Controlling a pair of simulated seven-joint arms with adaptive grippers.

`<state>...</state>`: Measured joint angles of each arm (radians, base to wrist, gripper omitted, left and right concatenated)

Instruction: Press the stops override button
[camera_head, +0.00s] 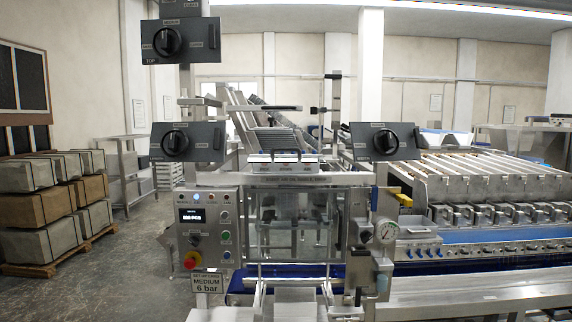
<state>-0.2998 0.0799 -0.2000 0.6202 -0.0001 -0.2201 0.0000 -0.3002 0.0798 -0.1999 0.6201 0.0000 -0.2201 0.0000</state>
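A grey control panel (209,276) stands left of centre on the front of the machine. It has a small lit display (191,215) at upper left. A column of small round buttons runs down its right side: pale ones at the top, a green one (226,236) and a blue one (226,255) lower down. A dark knob (195,240) sits to their left. A red emergency stop (192,260) on yellow is at lower left. The labels are too small to read, so I cannot tell which button is the stops override. Neither gripper shows.
Dark rotary-switch boxes stand at the upper left (180,41), mid left (188,143) and right (386,142). A pressure gauge (386,231) is right of centre. A conveyor line (490,190) fills the right. Stacked boxes (38,208) stand far left, with open floor before the panel's left.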

